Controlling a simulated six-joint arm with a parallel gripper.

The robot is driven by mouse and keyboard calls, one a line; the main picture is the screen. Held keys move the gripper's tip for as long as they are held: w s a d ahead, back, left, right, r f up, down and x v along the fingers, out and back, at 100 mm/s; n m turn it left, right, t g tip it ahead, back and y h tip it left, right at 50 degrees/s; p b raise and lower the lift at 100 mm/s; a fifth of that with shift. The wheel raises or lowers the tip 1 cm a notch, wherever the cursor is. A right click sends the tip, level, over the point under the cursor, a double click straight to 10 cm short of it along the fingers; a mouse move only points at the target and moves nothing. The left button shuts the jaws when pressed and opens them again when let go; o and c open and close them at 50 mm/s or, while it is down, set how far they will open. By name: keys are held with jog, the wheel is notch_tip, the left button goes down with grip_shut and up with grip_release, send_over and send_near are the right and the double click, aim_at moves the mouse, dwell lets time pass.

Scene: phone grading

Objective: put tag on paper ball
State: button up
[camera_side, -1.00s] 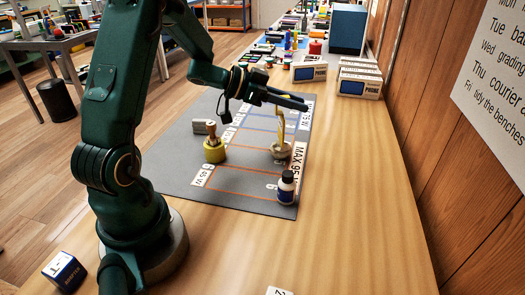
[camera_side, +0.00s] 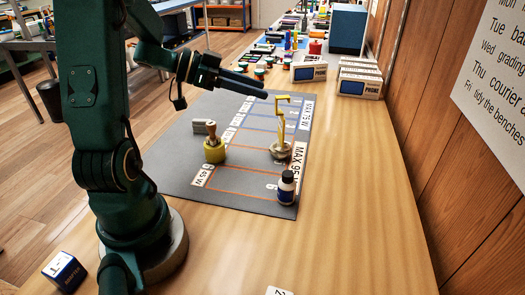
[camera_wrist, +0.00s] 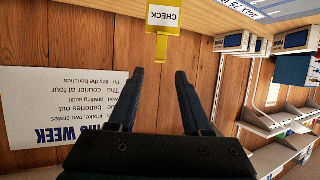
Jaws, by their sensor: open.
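The yellow tag (camera_side: 282,122) stands upright on the crumpled pale paper ball (camera_side: 281,151), on the right side of the grey mat. In the wrist view the tag (camera_wrist: 161,45) shows at the top with a white "CHECK" label, upside down, beyond the fingertips and apart from them. My gripper (camera_side: 262,91) is left of the tag's top, level with or slightly above it, and clear of it. In the wrist view its fingers (camera_wrist: 158,74) are spread with nothing between them. The paper ball is not visible in the wrist view.
On the grey mat (camera_side: 185,165) are a yellow pot with a wooden-handled stamp (camera_side: 214,150), a grey block (camera_side: 203,127) and a dark bottle (camera_side: 286,188). Phone boxes (camera_side: 360,78) stand behind. The wooden wall (camera_side: 430,140) is at right. The bench front is mostly clear.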

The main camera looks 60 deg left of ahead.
jog(key=w+r+n+t+y, duration=0.2)
jog(key=w+r+n+y, duration=0.15)
jog(key=r+y, duration=0.55)
jog(key=s+d+f+g+h, duration=0.2)
jog(key=s+d+f+g, duration=0.2)
jog(key=s+d, duration=0.4)
jog(key=s+d+f+g+h, duration=0.2)
jog(key=s+d+f+g, duration=0.2)
jog(key=s+d+f, duration=0.2)
jog(key=s+d+n, duration=0.1)
jog(key=s+d, duration=0.1)
jog(key=s, duration=0.1)
jog(key=shift+d+f+g, duration=0.15)
jog(key=shift+d+g, duration=0.05)
jog(key=shift+g, duration=0.2)
